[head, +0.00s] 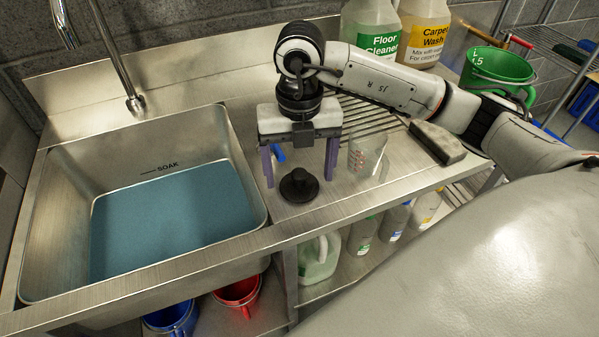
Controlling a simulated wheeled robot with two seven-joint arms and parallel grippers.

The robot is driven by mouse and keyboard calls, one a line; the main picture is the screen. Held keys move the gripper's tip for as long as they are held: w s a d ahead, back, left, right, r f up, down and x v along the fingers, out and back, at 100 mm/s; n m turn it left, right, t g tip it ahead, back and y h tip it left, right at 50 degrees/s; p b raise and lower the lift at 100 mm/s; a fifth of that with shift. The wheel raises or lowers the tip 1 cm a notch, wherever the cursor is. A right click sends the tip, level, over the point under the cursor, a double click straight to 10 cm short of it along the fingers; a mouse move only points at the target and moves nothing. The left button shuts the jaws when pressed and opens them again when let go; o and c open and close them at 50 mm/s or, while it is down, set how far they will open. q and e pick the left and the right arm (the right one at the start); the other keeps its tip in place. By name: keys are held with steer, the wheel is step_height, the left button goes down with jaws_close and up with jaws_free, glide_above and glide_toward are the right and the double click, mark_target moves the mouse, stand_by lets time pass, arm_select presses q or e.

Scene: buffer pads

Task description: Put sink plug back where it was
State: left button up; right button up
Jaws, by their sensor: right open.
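The black sink plug (299,186) sits on the steel drainboard, just right of the sink basin. It is a round disc with a raised knob. My right gripper (299,172) is open above the plug, its two purple-grey fingers spread to the left and right of it and pointing down. The fingers appear not to touch the plug. The sink (247,215) holds blue water and has a "SOAK" line on its back wall. My left gripper is not in view.
A clear measuring cup (366,156) and a grey block (437,142) stand right of the gripper. A small blue item (278,154) lies behind the plug. Large bottles (371,30) and a green bucket (497,70) stand at the back. A tap (112,50) overhangs the sink.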

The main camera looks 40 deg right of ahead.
mark_target(299, 173)
step_height(299, 173, up, 11)
steer(key=p, duration=0.1)
